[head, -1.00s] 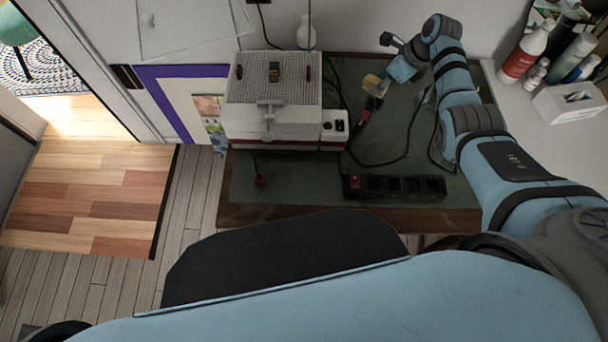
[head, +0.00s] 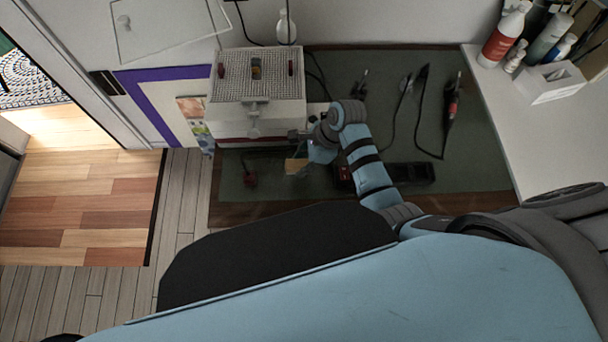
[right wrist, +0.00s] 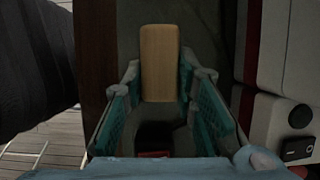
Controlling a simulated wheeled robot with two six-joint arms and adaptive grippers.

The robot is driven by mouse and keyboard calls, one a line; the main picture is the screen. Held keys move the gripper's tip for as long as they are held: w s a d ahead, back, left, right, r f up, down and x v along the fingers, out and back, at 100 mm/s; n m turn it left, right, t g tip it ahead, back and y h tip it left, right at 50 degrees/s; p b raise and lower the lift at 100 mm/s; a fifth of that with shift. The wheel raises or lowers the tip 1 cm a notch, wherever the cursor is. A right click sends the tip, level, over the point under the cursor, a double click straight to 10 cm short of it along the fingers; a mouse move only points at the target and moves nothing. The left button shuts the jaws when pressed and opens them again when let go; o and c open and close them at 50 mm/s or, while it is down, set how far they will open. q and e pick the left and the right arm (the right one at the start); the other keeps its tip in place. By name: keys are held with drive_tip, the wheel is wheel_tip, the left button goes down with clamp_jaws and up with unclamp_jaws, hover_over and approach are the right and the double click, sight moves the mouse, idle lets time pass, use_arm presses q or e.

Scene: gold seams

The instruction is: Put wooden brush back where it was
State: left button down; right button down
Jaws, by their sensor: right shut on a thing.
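The wooden brush shows as a pale tan block (head: 296,166) at the tip of my right gripper (head: 306,151) in the head view. It is over the front part of the green-grey bench mat, in front of the white machine. In the right wrist view the plain wooden block (right wrist: 160,62) lies between the two teal-padded fingers of my right gripper (right wrist: 165,88), which are shut on it. Any bristles are hidden. I cannot tell whether the brush touches the mat. My left gripper is not in view.
The white box-shaped machine (head: 255,118) with a mesh top stands at the bench's left. A black power strip (head: 408,173) lies near the front edge. Corded tools, including a red-and-black one (head: 452,103), lie on the mat (head: 485,150). Bottles (head: 503,38) stand at right.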

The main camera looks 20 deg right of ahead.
sight(299, 179)
wheel_tip(299, 179, down, 6)
drive_tip(key=shift+f+b, duration=0.15)
drive_tip(key=shift+b, duration=0.75)
drive_tip(key=c, duration=1.3)
unclamp_jaws()
